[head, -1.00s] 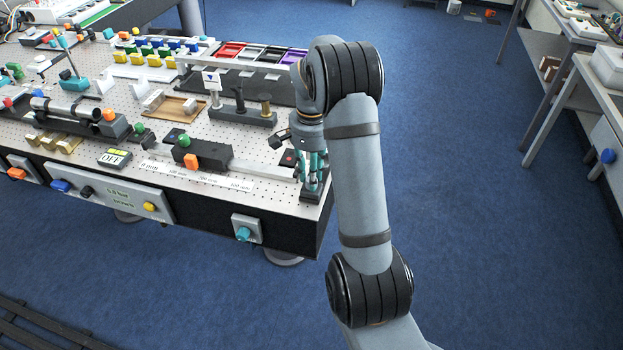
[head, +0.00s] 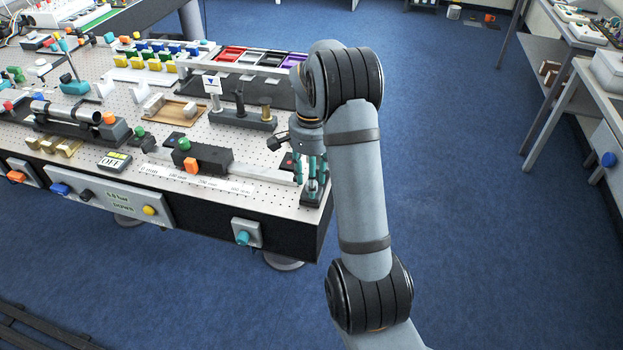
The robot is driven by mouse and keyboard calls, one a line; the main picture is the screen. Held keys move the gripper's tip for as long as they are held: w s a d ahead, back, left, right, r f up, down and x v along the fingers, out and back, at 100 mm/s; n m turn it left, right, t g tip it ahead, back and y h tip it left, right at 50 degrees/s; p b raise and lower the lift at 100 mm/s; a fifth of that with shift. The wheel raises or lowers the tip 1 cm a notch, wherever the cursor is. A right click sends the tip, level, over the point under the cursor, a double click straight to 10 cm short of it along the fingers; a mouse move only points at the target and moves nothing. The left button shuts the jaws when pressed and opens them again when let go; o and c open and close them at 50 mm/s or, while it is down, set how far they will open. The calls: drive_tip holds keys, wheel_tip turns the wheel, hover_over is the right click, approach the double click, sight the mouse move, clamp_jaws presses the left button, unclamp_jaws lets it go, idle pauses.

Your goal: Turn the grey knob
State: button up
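My gripper (head: 313,185), with teal fingers, points down at the right front corner of the perforated table (head: 222,141). It is over a small dark block (head: 311,202) at that corner. The fingers cover the top of this block, so I cannot tell whether a grey knob is there, or whether they touch or hold anything. The finger gap is too small to read. A dark grey or black knob (head: 86,195) shows on the table's front panel, left of and apart from my gripper.
A rail with an orange slider (head: 190,165) and a printed scale lies left of my gripper. A post holder (head: 243,118) stands behind. A teal knob (head: 243,238) is on the front side. Blue floor (head: 480,230) is clear to the right.

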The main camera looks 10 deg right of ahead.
drive_tip(key=shift+o, duration=0.3)
drive_tip(key=shift+w+r, duration=0.1)
drive_tip(key=shift+r, duration=0.25)
wheel_tip(320, 180, up, 11)
drive_tip(key=shift+r, duration=0.15)
idle(0.4)
wheel_tip(320, 180, down, 12)
idle(0.4)
